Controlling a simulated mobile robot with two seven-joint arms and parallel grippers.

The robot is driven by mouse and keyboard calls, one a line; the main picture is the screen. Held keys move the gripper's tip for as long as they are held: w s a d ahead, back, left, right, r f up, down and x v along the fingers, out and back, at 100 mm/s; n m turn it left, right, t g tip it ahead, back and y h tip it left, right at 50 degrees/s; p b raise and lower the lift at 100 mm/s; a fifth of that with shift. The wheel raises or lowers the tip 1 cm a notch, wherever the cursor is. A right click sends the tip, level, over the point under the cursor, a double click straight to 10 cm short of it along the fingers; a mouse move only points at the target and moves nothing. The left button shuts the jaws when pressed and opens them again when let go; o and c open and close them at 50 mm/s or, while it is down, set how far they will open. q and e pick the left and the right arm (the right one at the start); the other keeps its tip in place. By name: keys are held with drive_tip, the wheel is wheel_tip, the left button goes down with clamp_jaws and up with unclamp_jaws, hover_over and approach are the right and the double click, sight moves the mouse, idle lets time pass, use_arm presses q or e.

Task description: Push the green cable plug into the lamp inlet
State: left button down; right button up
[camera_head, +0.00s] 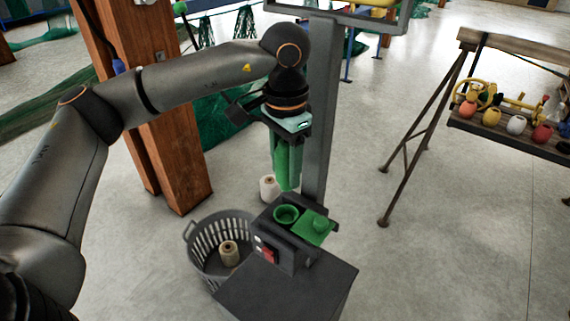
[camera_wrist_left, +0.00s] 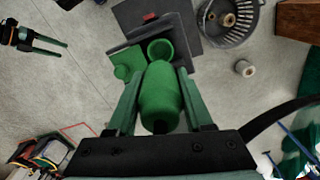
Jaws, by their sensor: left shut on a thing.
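The green cable plug (camera_head: 287,167) hangs upright below my left gripper (camera_head: 287,142), which is shut on it. In the left wrist view the plug (camera_wrist_left: 160,97) sits between the two green fingers (camera_wrist_left: 159,100). The lamp inlet (camera_head: 286,214), a round green socket, faces up on a dark box, with a green flap (camera_head: 316,229) beside it. The plug's lower end is above the inlet, apart from it in the head view. In the left wrist view the plug partly covers the inlet (camera_wrist_left: 160,47). My right gripper (camera_wrist_left: 40,42) shows there at upper left, fingers apart and empty.
A grey post (camera_head: 318,120) rises close behind the plug. A grey basket (camera_head: 207,262) holding a spool stands left of the box. A white spool (camera_head: 269,188) is on the floor. A wooden post (camera_head: 178,150) stands left; a bench (camera_head: 520,145) with coloured floats stands right.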

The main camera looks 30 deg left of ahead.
sight(285, 186)
use_arm(q)
drive_tip(key=shift+f+b, duration=1.7)
drive_tip(key=shift+f, duration=0.85)
drive_tip(key=shift+f+b, duration=1.25)
drive_tip(key=shift+f, duration=0.4)
drive_tip(key=shift+f+b, duration=0.55)
drive_tip(key=shift+f, duration=0.1)
drive_tip(key=shift+c, duration=1.1)
unclamp_jaws()
drive_tip(key=shift+d+r, duration=0.1)
drive_tip(key=shift+r, duration=0.3)
drive_tip(key=r, duration=1.1)
drive_tip(key=shift+a+r+p, duration=0.3)
drive_tip(key=shift+r, duration=0.1)
